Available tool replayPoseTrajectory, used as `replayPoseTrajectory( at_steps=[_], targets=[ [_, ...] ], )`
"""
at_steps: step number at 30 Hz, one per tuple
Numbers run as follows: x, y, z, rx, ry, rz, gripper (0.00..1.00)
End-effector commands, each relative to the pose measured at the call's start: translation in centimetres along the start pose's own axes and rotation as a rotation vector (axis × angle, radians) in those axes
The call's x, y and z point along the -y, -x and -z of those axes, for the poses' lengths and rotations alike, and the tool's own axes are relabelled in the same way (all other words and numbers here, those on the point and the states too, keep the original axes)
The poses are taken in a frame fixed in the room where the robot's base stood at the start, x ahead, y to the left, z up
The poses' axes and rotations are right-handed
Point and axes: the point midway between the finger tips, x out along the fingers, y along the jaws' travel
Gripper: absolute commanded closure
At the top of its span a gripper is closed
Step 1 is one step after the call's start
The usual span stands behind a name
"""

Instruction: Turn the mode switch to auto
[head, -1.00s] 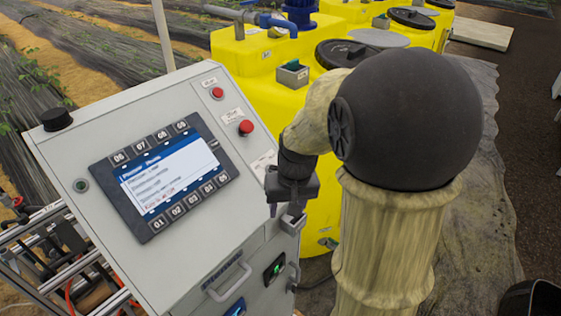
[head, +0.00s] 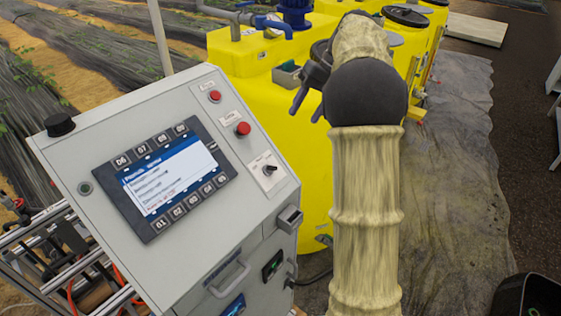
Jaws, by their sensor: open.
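The mode switch (head: 269,170) is a small black knob on a white plate at the right edge of the grey sloped control panel (head: 110,123), below the red buttons. Its labels are too small to read, so I cannot tell which mode it points to. My gripper (head: 303,118) is open and empty, up and to the right of the switch and apart from it, in front of a yellow tank. The switch is in clear view.
The panel also carries a screen with keys (head: 165,178), an upper red button (head: 214,96) and a lower red button (head: 242,129). Yellow tanks (head: 255,80) stand behind the panel and my arm. A dark bin (head: 530,296) stands at the lower right.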

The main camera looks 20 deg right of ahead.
Motion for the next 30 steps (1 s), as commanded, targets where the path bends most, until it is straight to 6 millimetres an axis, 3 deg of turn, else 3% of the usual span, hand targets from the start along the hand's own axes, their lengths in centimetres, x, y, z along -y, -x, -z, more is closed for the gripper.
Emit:
replayPoseTrajectory(
  at_steps=[14,20,30],
  targets=[
    [-0.1,-1.1,0.0,0.001,-0.003,0.001,0.51],
    [-0.2,-3.6,-0.1,0.001,-0.008,0.002,0.51],
    [-0.1,-9.4,-0.1,0.003,-0.008,0.000,0.51]
  ],
)
